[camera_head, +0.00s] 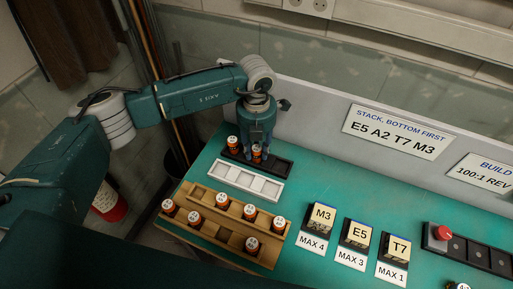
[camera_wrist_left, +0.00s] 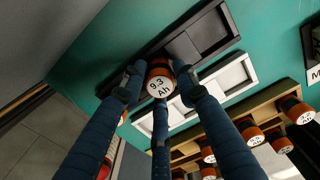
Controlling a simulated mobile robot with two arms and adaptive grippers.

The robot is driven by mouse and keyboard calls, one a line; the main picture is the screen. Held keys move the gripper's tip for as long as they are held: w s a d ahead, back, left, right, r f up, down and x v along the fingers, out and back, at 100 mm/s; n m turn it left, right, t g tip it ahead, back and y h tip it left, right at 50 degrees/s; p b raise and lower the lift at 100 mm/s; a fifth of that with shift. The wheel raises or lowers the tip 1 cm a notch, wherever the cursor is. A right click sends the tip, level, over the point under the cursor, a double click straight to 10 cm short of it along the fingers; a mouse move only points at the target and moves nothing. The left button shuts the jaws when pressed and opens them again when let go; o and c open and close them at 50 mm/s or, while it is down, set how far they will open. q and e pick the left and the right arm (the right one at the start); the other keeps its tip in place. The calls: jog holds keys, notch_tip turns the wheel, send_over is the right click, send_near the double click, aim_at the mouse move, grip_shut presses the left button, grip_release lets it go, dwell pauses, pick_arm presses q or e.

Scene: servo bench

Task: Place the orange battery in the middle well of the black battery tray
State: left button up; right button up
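The black battery tray (camera_head: 284,164) lies at the back of the green bench, below my left arm. My left gripper (camera_head: 257,148) points down over it, with its fingers around an orange battery (camera_head: 257,155) near the tray's middle. In the left wrist view this battery (camera_wrist_left: 158,82), marked 9.3 Ah, sits between the fingertips (camera_wrist_left: 159,76), which appear to touch its sides. Whether its base rests in a well is hidden. A second orange battery (camera_head: 232,145) stands upright at the tray's left end. The tray's right end (camera_wrist_left: 215,32) is empty. My right gripper is not in view.
A white tray (camera_head: 236,182), empty, lies just in front of the black tray. A wooden rack (camera_head: 236,236) with several orange batteries stands nearer. Lettered blocks (camera_head: 356,234) with cards and a red button (camera_head: 442,233) are to the right. A low grey wall is behind.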

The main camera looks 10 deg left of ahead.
aim_at(256, 148)
pick_arm(q)
jog(key=shift+o, duration=0.6)
jog(key=shift+r, duration=0.1)
jog(key=shift+r+p, duration=0.25)
jog(key=shift+p, duration=0.05)
notch_tip(256, 148, up, 12)
jog(key=b, duration=0.3)
jog(key=shift+f, duration=0.15)
